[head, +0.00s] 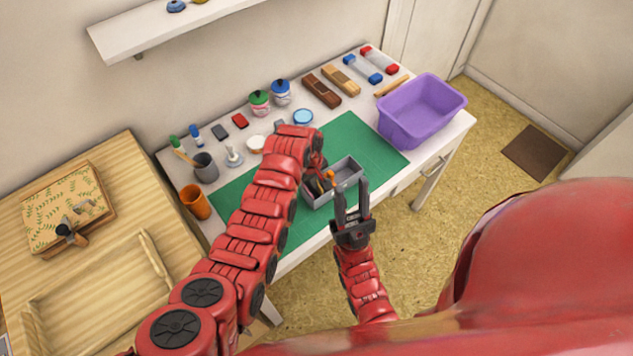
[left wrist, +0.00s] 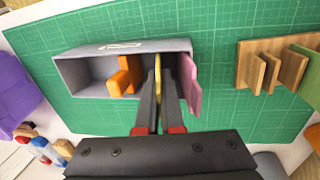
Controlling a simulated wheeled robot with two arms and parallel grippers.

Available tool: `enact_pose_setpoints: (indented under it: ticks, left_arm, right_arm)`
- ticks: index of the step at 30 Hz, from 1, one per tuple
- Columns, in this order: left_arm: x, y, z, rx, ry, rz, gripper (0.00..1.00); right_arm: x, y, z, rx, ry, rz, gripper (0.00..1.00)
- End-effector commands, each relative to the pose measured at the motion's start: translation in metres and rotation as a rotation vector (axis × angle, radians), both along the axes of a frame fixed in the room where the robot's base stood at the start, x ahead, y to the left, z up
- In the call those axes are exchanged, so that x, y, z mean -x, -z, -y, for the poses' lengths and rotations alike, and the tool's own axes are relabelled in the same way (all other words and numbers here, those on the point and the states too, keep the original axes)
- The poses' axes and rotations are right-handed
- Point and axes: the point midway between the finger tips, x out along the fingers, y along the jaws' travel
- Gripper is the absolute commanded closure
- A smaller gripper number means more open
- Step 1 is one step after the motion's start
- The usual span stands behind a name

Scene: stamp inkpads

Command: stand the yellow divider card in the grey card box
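The grey card box (head: 349,170) sits on the green mat; it also shows in the left wrist view (left wrist: 86,75). An orange piece (left wrist: 125,76) stands inside it, and a pink card (left wrist: 192,84) is at its right end in that view. My left gripper (left wrist: 160,62) is over the box, between the orange piece and the pink card. The yellow divider card (left wrist: 158,72) shows edge-on between its fingers, which look shut on it. Whether the card touches the box floor is hidden. My right gripper (head: 352,190) is open and empty, in front of the box.
A wooden rack (left wrist: 275,68) with a green card is right of the box in the left wrist view. A purple bin (head: 420,112) stands at the table's right end. Cups, bottles and inkpads line the back. The mat's right part is clear.

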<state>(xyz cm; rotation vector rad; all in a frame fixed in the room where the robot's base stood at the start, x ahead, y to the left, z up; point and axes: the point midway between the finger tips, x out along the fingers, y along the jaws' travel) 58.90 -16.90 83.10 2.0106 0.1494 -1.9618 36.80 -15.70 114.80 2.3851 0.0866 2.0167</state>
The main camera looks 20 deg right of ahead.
Motion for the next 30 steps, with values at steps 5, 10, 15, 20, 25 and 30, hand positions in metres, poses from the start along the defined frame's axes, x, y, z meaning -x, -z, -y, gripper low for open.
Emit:
enact_pose_setpoints:
  ticks: [5, 10, 15, 20, 25, 30]
  left_arm:
    - [-0.0001, -0.0006, 0.0001, 0.0, 0.0, 0.0, 0.87]
    - [-0.0003, -0.0006, 0.0001, 0.001, 0.0, 0.0, 0.61]
    - [-0.0001, -0.0006, 0.0001, 0.001, 0.0, 0.0, 0.61]
    - [-0.0001, -0.0006, 0.0001, 0.001, 0.0, 0.0, 0.61]
    - [-0.0001, -0.0006, 0.0001, 0.001, 0.0, 0.0, 0.61]
    - [-0.0005, -0.0039, 0.0002, 0.002, 0.0, 0.002, 0.61]
  right_arm:
    - [0.0, -0.0004, 0.0, 0.0, 0.0, 0.0, 0.61]
    - [0.0, -0.0003, 0.0, 0.0, 0.0, 0.0, 0.61]
    - [0.0, -0.0004, 0.0, 0.0, 0.0, 0.0, 0.61]
    - [0.0, -0.0003, 0.0, 0.0, 0.0, 0.0, 0.61]
    - [0.0, -0.0003, 0.0, 0.0, 0.0, 0.0, 0.61]
    - [0.0, -0.0022, 0.0, 0.0, 0.0, 0.0, 0.61]
